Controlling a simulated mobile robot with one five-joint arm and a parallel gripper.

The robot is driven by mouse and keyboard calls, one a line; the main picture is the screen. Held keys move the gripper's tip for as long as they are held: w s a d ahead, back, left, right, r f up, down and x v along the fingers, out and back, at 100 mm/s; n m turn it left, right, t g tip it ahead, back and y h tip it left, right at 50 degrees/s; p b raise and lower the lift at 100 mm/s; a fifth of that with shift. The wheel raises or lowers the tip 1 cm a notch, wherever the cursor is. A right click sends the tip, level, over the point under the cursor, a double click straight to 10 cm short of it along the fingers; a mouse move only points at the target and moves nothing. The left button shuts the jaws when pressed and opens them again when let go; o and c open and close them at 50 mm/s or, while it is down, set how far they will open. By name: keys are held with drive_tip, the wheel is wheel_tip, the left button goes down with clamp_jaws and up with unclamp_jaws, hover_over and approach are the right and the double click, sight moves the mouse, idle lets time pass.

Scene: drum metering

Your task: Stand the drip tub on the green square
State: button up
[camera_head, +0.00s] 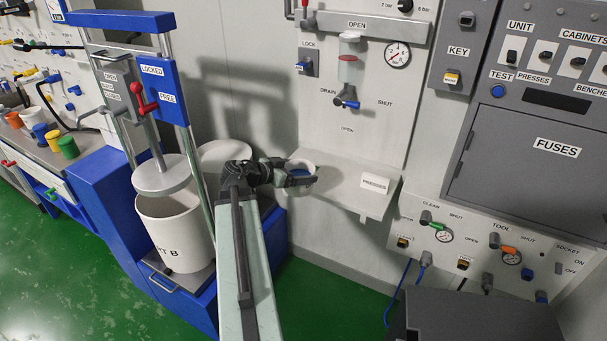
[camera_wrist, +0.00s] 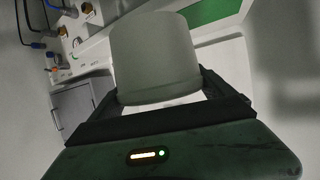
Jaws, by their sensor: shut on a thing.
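The drip tub, a pale round tub, (camera_head: 301,163) is at the left end of the light-grey shelf (camera_head: 335,190) below the drain tap. My gripper (camera_head: 303,181) is shut on it. In the wrist view the tub (camera_wrist: 155,55) fills the space between the dark jaws of my gripper (camera_wrist: 165,104). I cannot tell whether the tub's base touches the shelf. A green patch (camera_wrist: 217,12) shows at the top of the wrist view; I cannot tell whether it is the green square or the floor. No green square is clear in the head view.
A drain tap (camera_head: 347,98) hangs on the wall panel above the shelf. A blue press with a white drum (camera_head: 173,232) stands at the left. A dark grey box (camera_head: 475,318) is at the lower right.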

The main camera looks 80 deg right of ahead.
drive_tip(key=shift+d, duration=0.15)
drive_tip(key=w+d+f+b, duration=0.1)
drive_tip(key=d, duration=0.4)
drive_tip(key=w+d+f+b, duration=0.1)
drive_tip(key=d+f+b, duration=0.1)
drive_tip(key=d, duration=0.3)
drive_tip(key=w+d+f+b, duration=0.1)
drive_tip(key=d+f+b, duration=0.1)
drive_tip(key=d, duration=0.3)
drive_tip(key=shift+w+d+f, duration=0.1)
drive_tip(key=shift+w+f, duration=0.05)
drive_tip(key=shift+w, duration=0.1)
drive_tip(key=shift+r, duration=0.2)
drive_tip(key=shift+f, duration=0.15)
drive_tip(key=o, duration=1.3)
